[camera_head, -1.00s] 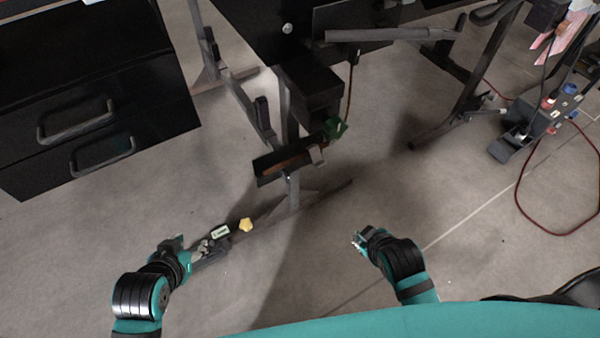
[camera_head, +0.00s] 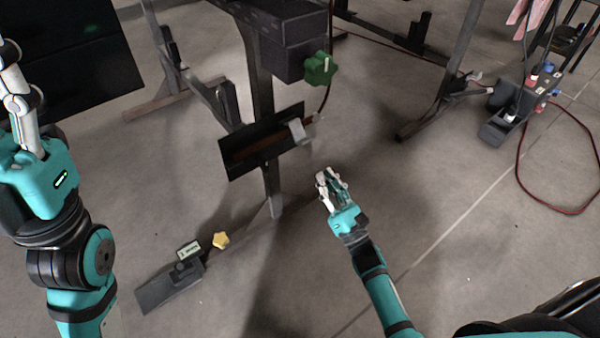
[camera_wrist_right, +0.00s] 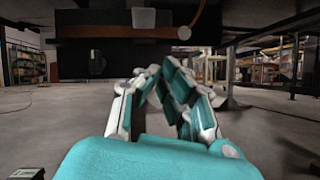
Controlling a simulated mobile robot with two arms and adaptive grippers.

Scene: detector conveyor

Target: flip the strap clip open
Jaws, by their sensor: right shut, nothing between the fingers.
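A small light-grey clip (camera_head: 299,131), which I take for the strap clip, sticks out at the right end of a dark box with a brown strip (camera_head: 262,146). In the right wrist view the clip (camera_wrist_right: 143,17) shows near the top, in front of the dark box's underside. Whether it is latched is too small to tell. My right gripper (camera_head: 328,182) is below and a little right of the clip, apart from it. In the wrist view its fingers (camera_wrist_right: 155,78) come together, shut and empty. My left gripper (camera_head: 14,85) is at the far left, far from the clip; its fingertips are unclear.
A green star knob (camera_head: 320,68) sits above the clip on the dark frame. A yellow star knob (camera_head: 221,240) is low at the left, beside a grey foot plate (camera_head: 170,287). A power box (camera_head: 515,112) with a red cable stands at right. Floor around my right gripper is clear.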

